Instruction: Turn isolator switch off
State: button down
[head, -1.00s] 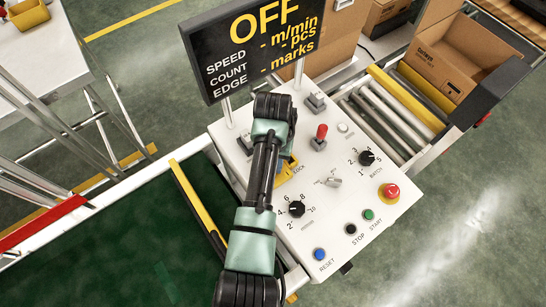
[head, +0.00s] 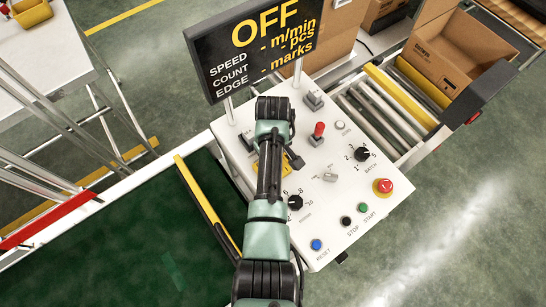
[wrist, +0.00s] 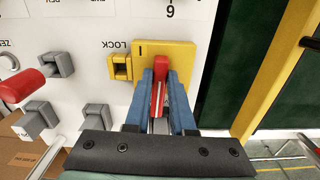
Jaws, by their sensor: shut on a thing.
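The isolator switch is a red handle (wrist: 161,68) on a yellow plate (wrist: 181,58) in the wrist view. A mark like "I" shows on the plate beside the handle's top end. My gripper (wrist: 161,80) has its blue fingers on both sides of the red handle and is shut on it. The handle points up the picture, and its lower part is partly hidden between the fingers. A small yellow lock piece (wrist: 120,67), labelled LOCK, sits left of the plate. In the head view my arm covers most of the switch; only some yellow plate (head: 286,169) shows.
The white control panel (head: 330,222) carries a red-capped lever (head: 319,130), black dials, coloured buttons and a red emergency stop (head: 383,186). The display (head: 255,52) above reads OFF. A green conveyor belt (head: 130,245) lies left; rollers and boxes stand at upper right.

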jog(key=shift+w+r+n, duration=0.1)
jog(key=shift+n, duration=0.3)
jog(key=c, duration=0.8)
grip_release()
jog(key=shift+o, duration=0.2)
notch_tip(320, 180, up, 13)
jog(key=shift+b, duration=0.35)
